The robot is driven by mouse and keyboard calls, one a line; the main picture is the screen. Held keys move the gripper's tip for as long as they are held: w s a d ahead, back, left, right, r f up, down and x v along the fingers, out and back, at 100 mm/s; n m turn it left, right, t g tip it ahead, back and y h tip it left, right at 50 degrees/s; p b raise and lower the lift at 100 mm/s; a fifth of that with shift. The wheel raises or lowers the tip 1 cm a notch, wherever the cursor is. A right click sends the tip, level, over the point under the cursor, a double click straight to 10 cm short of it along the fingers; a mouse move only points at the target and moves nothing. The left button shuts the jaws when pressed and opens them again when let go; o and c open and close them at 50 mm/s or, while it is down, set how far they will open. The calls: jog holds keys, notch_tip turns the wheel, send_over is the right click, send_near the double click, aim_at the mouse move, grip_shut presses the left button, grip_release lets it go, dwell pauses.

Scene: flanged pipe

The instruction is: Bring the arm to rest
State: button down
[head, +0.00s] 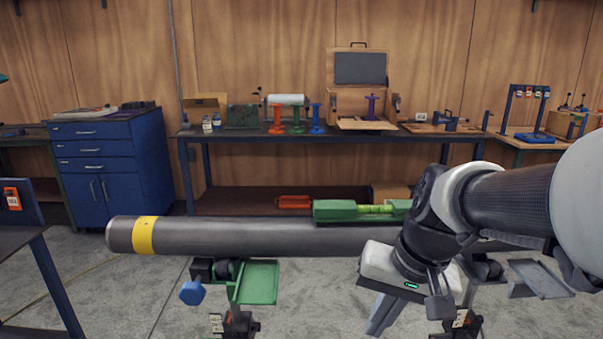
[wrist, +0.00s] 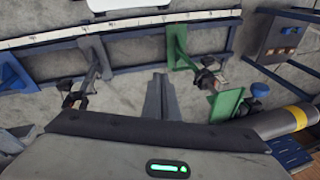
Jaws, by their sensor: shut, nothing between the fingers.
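My gripper (head: 381,314) is in front of the pipe in the head view, right of the middle, with its fingers pointing down. The fingers are shut and empty, and they also show in the wrist view (wrist: 158,92) with bare floor around them. My arm comes in from the right and hides part of the pipe. The grey pipe (head: 270,237) lies level across roller supports and has a yellow band (head: 144,236) near its left end. A green level (head: 340,211) with a yellow-green vial lies on top of the pipe, its right end hidden by my arm.
A support with a blue knob (head: 192,292) and a green tray (head: 258,282) stands under the pipe's left part. A grey tray (head: 540,279) is at the right. A long workbench (head: 330,136) and a blue cabinet (head: 112,160) stand behind.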

jog(key=s+d+r+n+t+h, duration=0.2)
jog(key=s+r+n+t, duration=0.1)
jog(key=s+r, duration=0.3)
notch_tip(320, 180, up, 19)
jog(key=p, duration=2)
jog(key=shift+s+r+p, duration=0.15)
jog(key=shift+s+p, duration=0.25)
jog(key=shift+s, duration=0.05)
